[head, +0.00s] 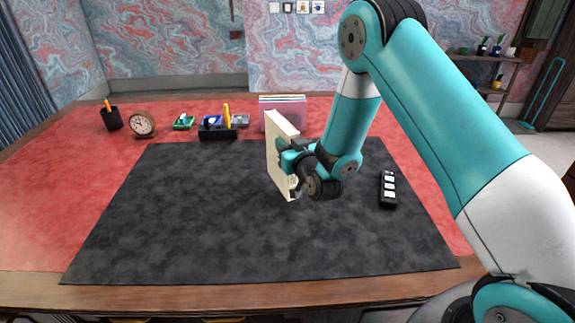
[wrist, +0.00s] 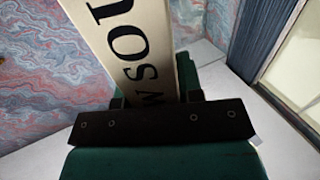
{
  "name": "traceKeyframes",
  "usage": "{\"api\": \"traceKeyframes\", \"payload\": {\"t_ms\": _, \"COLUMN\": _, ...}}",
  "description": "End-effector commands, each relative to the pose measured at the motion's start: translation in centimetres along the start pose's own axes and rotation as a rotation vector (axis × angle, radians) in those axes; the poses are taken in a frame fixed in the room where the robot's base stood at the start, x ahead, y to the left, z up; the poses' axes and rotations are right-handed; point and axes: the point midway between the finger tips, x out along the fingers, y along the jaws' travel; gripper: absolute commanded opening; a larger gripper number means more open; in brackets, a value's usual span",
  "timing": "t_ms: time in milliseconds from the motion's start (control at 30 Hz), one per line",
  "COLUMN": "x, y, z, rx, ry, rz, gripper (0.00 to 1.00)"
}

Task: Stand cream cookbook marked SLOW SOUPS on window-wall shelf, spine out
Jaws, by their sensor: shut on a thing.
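The cream cookbook (head: 281,150) is upright and slightly turned above the dark desk mat in the head view. My gripper (head: 287,158) is shut on it from the right, and its fingers are partly hidden by the wrist. In the wrist view the cream spine (wrist: 138,45) faces the camera, with large dark letters partly visible. The rest of the title is out of view or covered by my gripper (wrist: 160,108). A shelf (head: 488,60) with small potted plants stands at the back right; I cannot tell whether it is the window-wall shelf.
Pink and pale books (head: 282,110) stand behind the cookbook. A dark organiser (head: 217,131), clock (head: 142,123) and pen cup (head: 111,118) line the desk's back left. A black remote (head: 388,190) lies on the mat (head: 190,215), right of my gripper. The mat's left and front are clear.

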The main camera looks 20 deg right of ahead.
Motion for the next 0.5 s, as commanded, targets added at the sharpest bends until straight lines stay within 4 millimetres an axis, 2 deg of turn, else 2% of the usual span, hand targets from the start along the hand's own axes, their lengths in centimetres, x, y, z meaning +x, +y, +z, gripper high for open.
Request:
{"api": "traceKeyframes", "payload": {"t_ms": 300, "x": 0.1, "y": -0.1, "z": 3.8, "rx": 0.000, "ry": 0.005, "rz": -0.001, "gripper": 0.00}}
{"api": "traceKeyframes", "payload": {"t_ms": 500, "x": 0.1, "y": 0.0, "z": 4.0, "rx": 0.001, "ry": 0.007, "rz": 0.000, "gripper": 0.00}}
